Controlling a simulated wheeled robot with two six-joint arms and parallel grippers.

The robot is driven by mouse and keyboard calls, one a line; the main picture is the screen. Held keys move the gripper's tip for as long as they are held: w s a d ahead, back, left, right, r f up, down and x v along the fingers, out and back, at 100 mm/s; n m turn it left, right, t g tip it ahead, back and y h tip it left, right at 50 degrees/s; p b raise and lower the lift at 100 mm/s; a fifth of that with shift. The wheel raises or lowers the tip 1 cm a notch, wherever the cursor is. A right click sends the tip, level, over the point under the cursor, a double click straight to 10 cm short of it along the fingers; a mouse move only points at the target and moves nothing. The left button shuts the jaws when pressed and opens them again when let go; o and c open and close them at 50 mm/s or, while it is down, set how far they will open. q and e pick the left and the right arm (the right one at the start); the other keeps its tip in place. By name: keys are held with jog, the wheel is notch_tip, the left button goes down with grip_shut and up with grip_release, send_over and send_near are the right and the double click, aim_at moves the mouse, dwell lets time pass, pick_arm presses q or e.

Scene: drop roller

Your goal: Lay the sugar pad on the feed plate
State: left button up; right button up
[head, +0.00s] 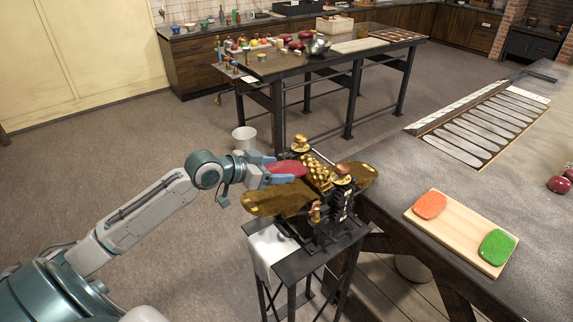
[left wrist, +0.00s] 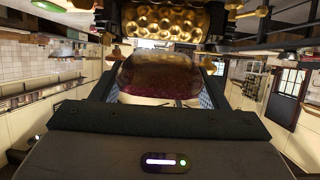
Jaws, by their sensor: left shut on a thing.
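My left gripper (head: 268,178) is shut on a red sugar pad (head: 288,168). It holds the pad over the near-left brass feed plate (head: 262,204) of the drop roller, close to the rollers (head: 318,175). I cannot tell whether the pad touches the plate. In the left wrist view the pad (left wrist: 160,75) looks dark red and glossy, between the fingers, with the dimpled brass roller (left wrist: 165,20) just beyond it. A second brass plate (head: 362,177) sticks out on the far side of the rollers. My right gripper is not in view.
The roller stands on a dark metal stand (head: 300,268) with a white cloth (head: 270,250) hanging from it. On the right worktop a wooden board (head: 463,232) bears an orange pad (head: 430,205) and a green pad (head: 497,246). A cluttered table (head: 270,66) stands behind.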

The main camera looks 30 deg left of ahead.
aim_at(268, 199)
pick_arm(q)
jog(key=shift+s+a, duration=0.1)
jog(key=shift+s+a+r, duration=0.2)
jog(key=shift+s+r, duration=0.05)
jog(key=shift+s, duration=0.25)
jog(key=shift+p, duration=0.35)
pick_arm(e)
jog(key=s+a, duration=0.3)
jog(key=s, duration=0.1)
pick_arm(q)
notch_tip(268, 199, down, 3)
jog(key=shift+s+f+b, duration=0.1)
jog(key=shift+f+b, duration=0.1)
jog(key=shift+b, duration=0.9)
jog(key=shift+s+f, duration=0.1)
jog(key=shift+f, duration=0.3)
jog(key=shift+s+a+f+b, duration=0.1)
jog(key=shift+s+f+b, duration=0.05)
jog(key=shift+f+b, duration=0.55)
jog(key=shift+s+a+f+b, duration=0.15)
jog(key=shift+f+b, duration=0.3)
jog(key=shift+f, duration=0.55)
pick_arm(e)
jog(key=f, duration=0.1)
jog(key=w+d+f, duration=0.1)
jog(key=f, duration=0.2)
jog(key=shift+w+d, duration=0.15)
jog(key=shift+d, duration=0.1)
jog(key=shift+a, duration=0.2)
